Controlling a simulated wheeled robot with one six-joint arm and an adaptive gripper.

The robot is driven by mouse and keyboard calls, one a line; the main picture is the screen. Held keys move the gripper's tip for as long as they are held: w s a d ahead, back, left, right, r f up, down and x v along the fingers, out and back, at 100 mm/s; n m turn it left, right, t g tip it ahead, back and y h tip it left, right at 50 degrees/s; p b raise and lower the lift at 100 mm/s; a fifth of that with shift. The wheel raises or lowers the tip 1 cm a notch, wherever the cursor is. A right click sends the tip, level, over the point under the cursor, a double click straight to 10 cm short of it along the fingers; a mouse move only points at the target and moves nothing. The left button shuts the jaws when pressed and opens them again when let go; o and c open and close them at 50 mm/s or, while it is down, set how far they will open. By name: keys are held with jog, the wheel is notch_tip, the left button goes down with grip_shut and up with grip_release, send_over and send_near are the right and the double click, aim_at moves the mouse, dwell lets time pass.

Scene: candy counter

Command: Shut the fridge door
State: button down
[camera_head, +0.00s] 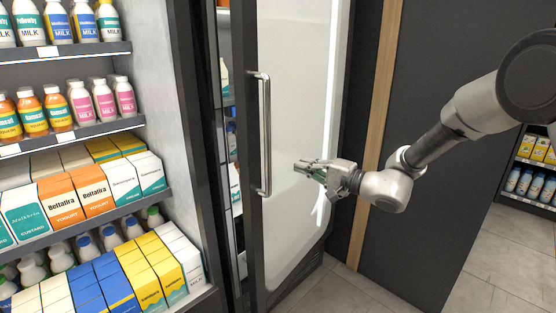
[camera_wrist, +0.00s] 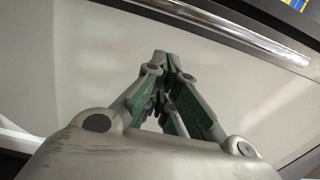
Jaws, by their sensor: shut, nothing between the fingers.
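The fridge door (camera_head: 290,95) has a pale panel, a dark frame and a long vertical metal handle (camera_head: 264,135) near its left edge. It stands ajar; shelves with goods show through a narrow gap left of the door. My gripper (camera_head: 302,167) is shut and empty, right of the handle and in front of the pale panel. In the wrist view, the closed green-padded fingers (camera_wrist: 160,68) point at the pale door panel (camera_wrist: 75,70). I cannot tell whether the fingertips touch it. A shiny bar crosses the upper right of the wrist view.
A dark wall with a wooden strip (camera_head: 378,120) stands right of the door. Grey tiled floor (camera_head: 490,265) is clear at the lower right, with another stocked shelf (camera_head: 530,165) beyond.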

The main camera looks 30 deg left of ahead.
jog(key=a, duration=0.9)
jog(key=shift+w+a, duration=0.3)
jog(key=shift+a, duration=0.1)
